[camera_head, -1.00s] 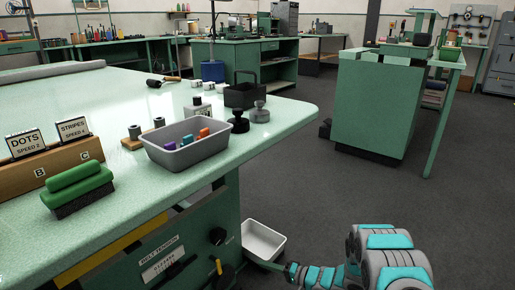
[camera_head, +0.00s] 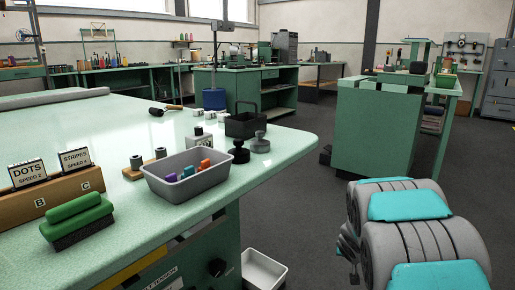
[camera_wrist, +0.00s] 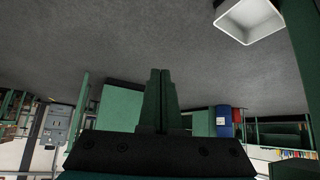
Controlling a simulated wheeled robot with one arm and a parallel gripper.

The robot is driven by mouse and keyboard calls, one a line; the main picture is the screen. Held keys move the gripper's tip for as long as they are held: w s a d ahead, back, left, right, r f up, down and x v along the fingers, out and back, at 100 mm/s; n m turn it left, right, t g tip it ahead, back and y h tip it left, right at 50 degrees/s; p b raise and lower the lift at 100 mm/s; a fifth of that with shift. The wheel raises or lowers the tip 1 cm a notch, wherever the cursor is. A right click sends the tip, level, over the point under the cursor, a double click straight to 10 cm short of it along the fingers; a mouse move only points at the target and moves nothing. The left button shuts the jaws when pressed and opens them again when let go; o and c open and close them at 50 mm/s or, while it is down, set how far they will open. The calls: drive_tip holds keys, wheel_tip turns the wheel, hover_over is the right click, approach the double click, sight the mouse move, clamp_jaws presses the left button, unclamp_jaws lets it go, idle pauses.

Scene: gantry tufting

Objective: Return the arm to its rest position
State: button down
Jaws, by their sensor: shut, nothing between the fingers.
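My gripper (camera_wrist: 160,85) shows in the wrist view with its two dark green fingers together and nothing between them. It is clear of the table and of any object. The wrist view looks upside down over the dark floor. In the head view my arm's grey and teal links stand at the lower right, beside the table, and the gripper itself is not seen there.
The green table (camera_head: 285,150) on the left bears a grey bin (camera_head: 190,190) with coloured pieces, a green brush (camera_head: 77,215) and a black caddy (camera_head: 246,123). A white bin (camera_head: 263,270) is low beside it. A green cabinet (camera_head: 372,125) stands behind; grey floor lies between.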

drive_tip(key=s+r+g+h, duration=0.15)
drive_tip(key=s+r, duration=0.25)
drive_tip(key=s, duration=0.5)
drive_tip(key=s+r+g, duration=0.3)
drive_tip(key=s, duration=0.5)
drive_tip(key=s+a+r+n+g+y, duration=0.1)
drive_tip(key=s+a, duration=0.3)
drive_tip(key=s, duration=0.5)
drive_tip(key=s+a+r+n+g+y, duration=0.1)
drive_tip(key=s+a, duration=0.4)
drive_tip(key=s, duration=0.5)
drive_tip(key=s+a+r+g+y, duration=0.1)
drive_tip(key=s+a+g, duration=0.2)
drive_tip(key=s, duration=0.7)
drive_tip(key=shift+s+a+r+n+y, duration=0.25)
drive_tip(key=shift+a+n+y, duration=0.15)
drive_tip(key=shift+a, duration=0.3)
drive_tip(key=shift+w+a, duration=0.1)
